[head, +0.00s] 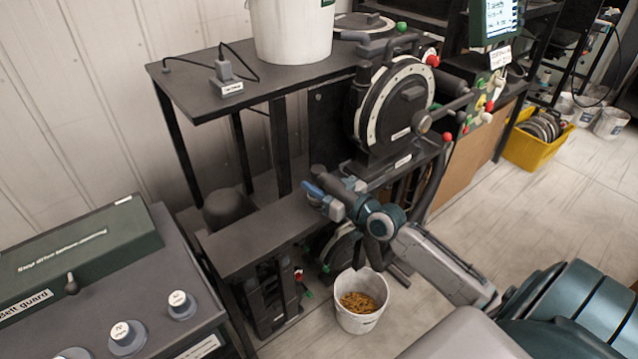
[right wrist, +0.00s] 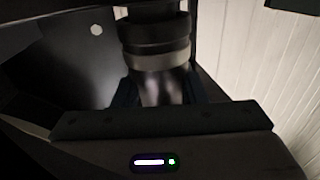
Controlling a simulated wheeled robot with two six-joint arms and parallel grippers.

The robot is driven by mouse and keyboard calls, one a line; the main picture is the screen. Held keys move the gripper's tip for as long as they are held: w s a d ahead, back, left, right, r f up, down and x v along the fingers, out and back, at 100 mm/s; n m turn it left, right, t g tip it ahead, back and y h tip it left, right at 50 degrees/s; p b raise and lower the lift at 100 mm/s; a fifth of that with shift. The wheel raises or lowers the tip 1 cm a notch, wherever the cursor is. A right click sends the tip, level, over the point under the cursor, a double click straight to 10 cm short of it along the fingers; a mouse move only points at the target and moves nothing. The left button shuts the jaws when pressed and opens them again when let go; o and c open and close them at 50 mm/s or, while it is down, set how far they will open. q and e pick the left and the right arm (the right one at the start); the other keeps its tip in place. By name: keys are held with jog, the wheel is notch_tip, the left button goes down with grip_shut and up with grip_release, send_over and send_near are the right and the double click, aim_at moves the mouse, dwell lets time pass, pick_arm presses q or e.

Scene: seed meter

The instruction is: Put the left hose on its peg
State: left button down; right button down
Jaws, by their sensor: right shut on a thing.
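My right gripper (head: 326,202) is at the front of the dark meter stand, left of and below the round disc housing (head: 398,105). In the right wrist view its fingers (right wrist: 160,93) are shut on a dark round hose end (right wrist: 154,35) with a lighter grey band. In the head view the dark hose (head: 333,184) shows only in part at the gripper; the wrist hides the rest. I cannot tell which part is the peg. My left gripper is not in view.
A dark shelf (head: 262,228) lies left of the gripper. A white bucket of seed (head: 360,318) stands on the floor below my wrist. A large white bucket (head: 290,30) stands on the upper table. A control bench (head: 100,270) is at left, a yellow crate (head: 530,152) at right.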

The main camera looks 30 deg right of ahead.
jog(key=shift+f+b, duration=0.4)
jog(key=shift+b, duration=0.1)
jog(key=c, duration=0.8)
grip_release()
jog(key=shift+s+d, duration=0.1)
jog(key=shift+s, duration=0.3)
jog(key=p+v, duration=0.5)
jog(key=v, duration=0.5)
